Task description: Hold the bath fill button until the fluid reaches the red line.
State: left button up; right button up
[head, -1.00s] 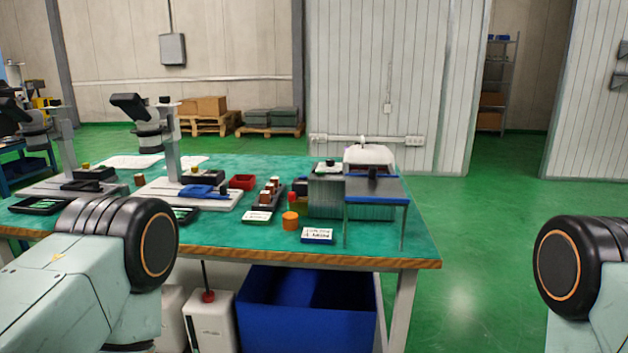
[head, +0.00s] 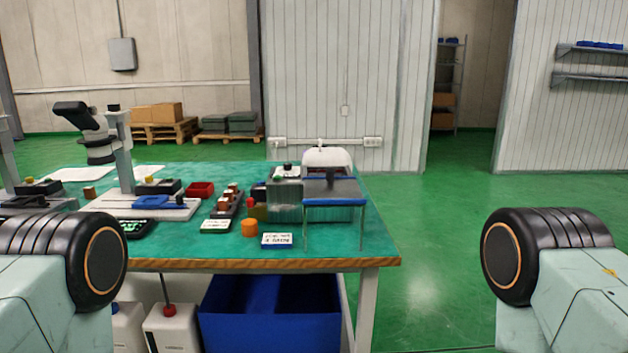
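A grey, box-like bath (head: 285,203) stands near the right end of the green-topped workbench (head: 210,243). A small pale unit with a dark top and a green spot (head: 287,170) sits at its back left; I cannot tell whether this is the fill button. A blue-edged stand (head: 334,202) on thin legs is at the right of the bath. The fluid level and the red line cannot be made out. Neither gripper is in view; only joints of my two arms show at the lower left and lower right, apart from the bench items.
An orange cylinder (head: 249,228) and a white label card (head: 277,240) lie in front of the bath. A red tray (head: 200,190) and a microscope-like device (head: 97,133) are further left. A blue bin (head: 270,315) is under the bench. Green floor (head: 440,240) is clear to the right.

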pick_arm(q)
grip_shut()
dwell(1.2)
